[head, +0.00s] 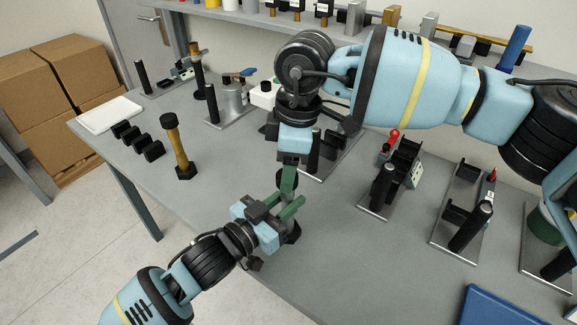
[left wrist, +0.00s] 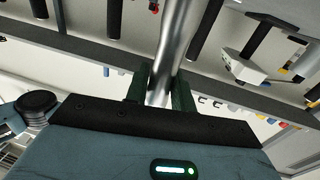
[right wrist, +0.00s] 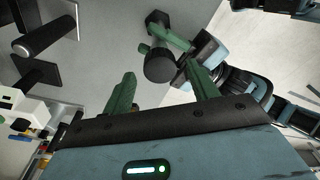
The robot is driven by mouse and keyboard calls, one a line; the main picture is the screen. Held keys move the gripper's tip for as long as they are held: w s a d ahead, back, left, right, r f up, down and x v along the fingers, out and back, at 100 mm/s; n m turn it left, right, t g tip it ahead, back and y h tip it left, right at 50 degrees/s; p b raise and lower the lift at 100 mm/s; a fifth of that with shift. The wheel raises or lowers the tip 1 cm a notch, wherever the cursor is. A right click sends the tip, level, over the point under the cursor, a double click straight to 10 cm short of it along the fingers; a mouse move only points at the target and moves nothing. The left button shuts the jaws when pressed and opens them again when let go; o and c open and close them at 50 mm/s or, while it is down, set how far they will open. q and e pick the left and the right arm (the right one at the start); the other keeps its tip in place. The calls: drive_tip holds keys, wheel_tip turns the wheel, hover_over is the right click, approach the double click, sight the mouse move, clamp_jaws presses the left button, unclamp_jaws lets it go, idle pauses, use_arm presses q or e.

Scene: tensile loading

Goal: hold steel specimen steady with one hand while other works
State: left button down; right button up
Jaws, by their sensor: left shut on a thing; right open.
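The steel specimen is a shiny silver rod (left wrist: 176,45) between the green fingers of my left gripper (left wrist: 160,88) in the left wrist view. In the right wrist view its dark thick near end (right wrist: 160,65) faces the camera. My left gripper, also in the head view (head: 286,211), is shut on the rod and holds it above the table's front edge. My right gripper (head: 289,178) points down just above it in the head view. Its fingers (right wrist: 160,95) are spread apart, with the specimen's end ahead of them. I cannot tell whether they touch it. My gripper partly hides the rod.
A brass specimen with dark ends (head: 178,148) stands on the grey table (head: 215,165) at left. Black blocks (head: 138,140) and a white tray (head: 108,115) lie beyond it. Several fixtures with black posts (head: 383,185) stand at right. A blue tray (head: 490,306) lies at lower right.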

drive_tip(key=shift+r, duration=1.7)
drive_tip(key=shift+c, duration=0.5)
